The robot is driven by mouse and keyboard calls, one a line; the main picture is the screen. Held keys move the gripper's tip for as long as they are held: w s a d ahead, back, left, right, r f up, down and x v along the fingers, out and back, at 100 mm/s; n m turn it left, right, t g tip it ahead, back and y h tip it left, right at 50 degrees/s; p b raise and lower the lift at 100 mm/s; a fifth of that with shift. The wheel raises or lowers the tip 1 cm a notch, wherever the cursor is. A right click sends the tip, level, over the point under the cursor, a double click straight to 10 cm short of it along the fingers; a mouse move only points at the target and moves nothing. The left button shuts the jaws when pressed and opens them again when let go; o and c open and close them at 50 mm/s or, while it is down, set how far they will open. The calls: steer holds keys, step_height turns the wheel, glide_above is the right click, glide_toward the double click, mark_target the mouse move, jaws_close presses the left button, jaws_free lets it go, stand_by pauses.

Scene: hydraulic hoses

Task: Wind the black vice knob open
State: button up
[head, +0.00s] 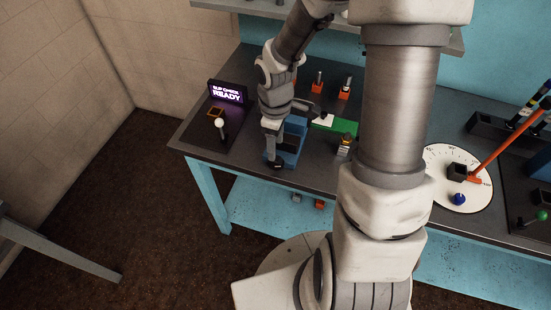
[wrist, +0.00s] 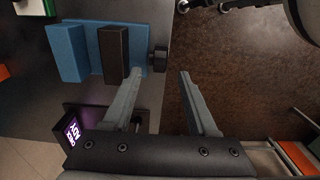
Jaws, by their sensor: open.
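The blue vice (wrist: 66,52) sits at the bench's front edge, with a dark jaw block (wrist: 113,50) on it. The black vice knob (wrist: 158,58) sticks out from its front end, over the bench edge. In the head view the vice (head: 290,148) is partly hidden by my arm, and the knob (head: 277,164) shows at its front. My gripper (wrist: 160,74) is open and empty. Its two fingertips lie either side of the knob in the wrist view, just short of it; I cannot tell the height between them. In the head view my gripper (head: 271,150) points down over the knob.
A lit display (head: 228,93) reading "READY" and a white-topped lever (head: 220,123) stand left of the vice. A dial plate (head: 445,185) lies further right. The floor before the bench is clear.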

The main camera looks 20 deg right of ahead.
mark_target(276, 163)
step_height(276, 163, down, 6)
steer(key=shift+f+b, duration=0.25)
steer(key=shift+b, duration=0.15)
jaws_close()
